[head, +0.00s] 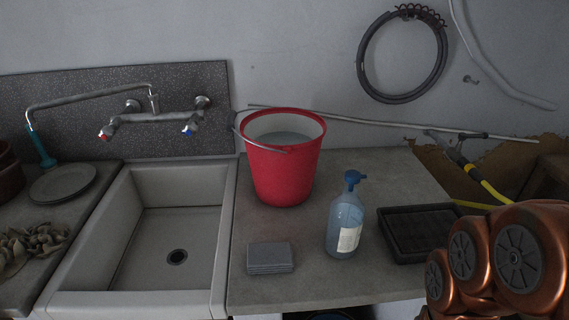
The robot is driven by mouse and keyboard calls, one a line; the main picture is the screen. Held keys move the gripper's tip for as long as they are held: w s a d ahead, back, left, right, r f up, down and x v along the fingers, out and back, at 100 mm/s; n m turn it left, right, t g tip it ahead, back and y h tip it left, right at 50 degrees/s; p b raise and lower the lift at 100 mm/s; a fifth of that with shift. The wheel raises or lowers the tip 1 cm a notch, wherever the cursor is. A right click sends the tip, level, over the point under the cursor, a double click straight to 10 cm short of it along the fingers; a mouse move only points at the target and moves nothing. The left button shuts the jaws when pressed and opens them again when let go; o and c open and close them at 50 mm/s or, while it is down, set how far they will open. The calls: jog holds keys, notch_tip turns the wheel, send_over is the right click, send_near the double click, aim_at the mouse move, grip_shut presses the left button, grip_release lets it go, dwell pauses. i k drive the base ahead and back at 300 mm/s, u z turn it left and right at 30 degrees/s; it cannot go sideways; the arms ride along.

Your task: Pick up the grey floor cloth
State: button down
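The grey floor cloth (270,257) looks like a folded, flat grey stack. It lies near the front edge of the grey counter (300,287), just right of the sink, in front of the red bucket (283,175) and left of a blue spray bottle (345,222). Nothing covers it. Copper-coloured links of my arm show at the lower right. My gripper is outside the view, so I cannot see whether it is open or shut.
A pale sink (140,275) lies left, under a wall tap (155,118). A dark tray (395,250) sits right of the bottle. A grey plate (63,182) lies far left. A black hose ring (360,70) hangs on the wall. Bare counter surrounds the cloth.

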aim_at(264, 258)
jog(key=u, duration=3.4)
jog(key=k, duration=0.6)
jog(key=z, duration=0.65)
